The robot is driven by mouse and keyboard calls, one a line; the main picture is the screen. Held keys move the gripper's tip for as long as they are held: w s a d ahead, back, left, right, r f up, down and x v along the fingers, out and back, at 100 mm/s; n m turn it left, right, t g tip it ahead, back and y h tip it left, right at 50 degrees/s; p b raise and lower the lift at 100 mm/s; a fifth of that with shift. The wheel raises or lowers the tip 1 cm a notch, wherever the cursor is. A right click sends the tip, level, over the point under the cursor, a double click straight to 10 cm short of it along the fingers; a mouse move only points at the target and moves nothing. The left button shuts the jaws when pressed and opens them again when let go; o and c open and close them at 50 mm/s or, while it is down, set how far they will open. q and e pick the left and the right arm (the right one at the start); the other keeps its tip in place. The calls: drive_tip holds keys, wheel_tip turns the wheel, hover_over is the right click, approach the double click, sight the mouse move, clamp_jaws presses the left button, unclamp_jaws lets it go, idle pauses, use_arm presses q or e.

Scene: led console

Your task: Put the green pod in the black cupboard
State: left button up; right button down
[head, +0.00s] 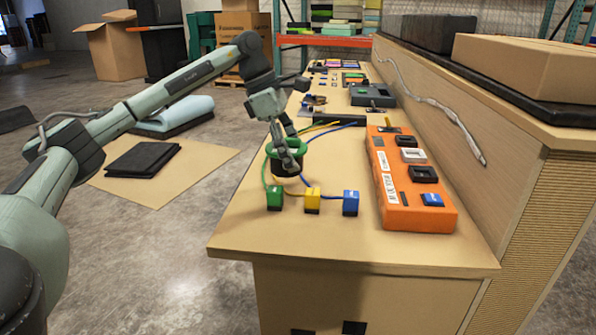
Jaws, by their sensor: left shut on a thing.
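The green pod (286,161), a round black piece with a green rim, is at the left part of the wooden console bench (330,235). My left gripper (286,150) comes down from above and is shut on it. The fingers hide part of the pod, and I cannot tell whether it touches the bench top. A tall black cupboard (162,48) stands on the floor in the back left, partly behind my left arm. Its inside cannot be made out. My right gripper is not in view.
Small green (274,198), yellow (312,201) and blue (351,203) blocks with cables sit in front of the pod. An orange control box (408,180) is to the right. A cardboard box (113,47) stands beside the cupboard. The bench's front is clear.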

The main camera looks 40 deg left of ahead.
sight(297, 173)
use_arm(q)
drive_tip(key=shift+w+f, duration=0.35)
drive_tip(key=shift+w, duration=0.15)
drive_tip(key=shift+f, duration=2.1)
drive_tip(key=o, duration=1.3)
drive_tip(key=shift+r, duration=0.1)
